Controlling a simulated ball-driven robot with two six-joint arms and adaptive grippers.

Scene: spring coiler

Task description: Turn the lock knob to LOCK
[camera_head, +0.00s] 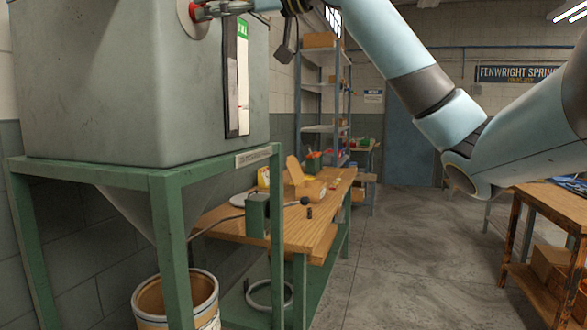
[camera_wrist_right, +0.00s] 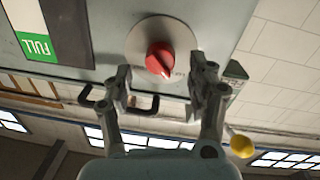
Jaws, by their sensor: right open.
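The red lock knob (camera_wrist_right: 160,59) sits on a round pale dial plate (camera_wrist_right: 143,32) on the grey hopper's face. Its ridge runs at a slant, and lettering at the dial's lower right edge is too small to read. My right gripper (camera_wrist_right: 161,80) is open, with one finger on each side below the knob in the wrist view, and holds nothing. In the head view this gripper (camera_head: 214,10) is beside the knob. My left gripper is not in view.
The grey hopper (camera_head: 100,80) stands on a green frame (camera_head: 160,180). A level strip with a green FULL label (camera_head: 242,28) is right of the knob. A wooden bench (camera_head: 310,235) and a bin (camera_head: 205,290) stand below. The floor (camera_head: 400,250) to the right is clear.

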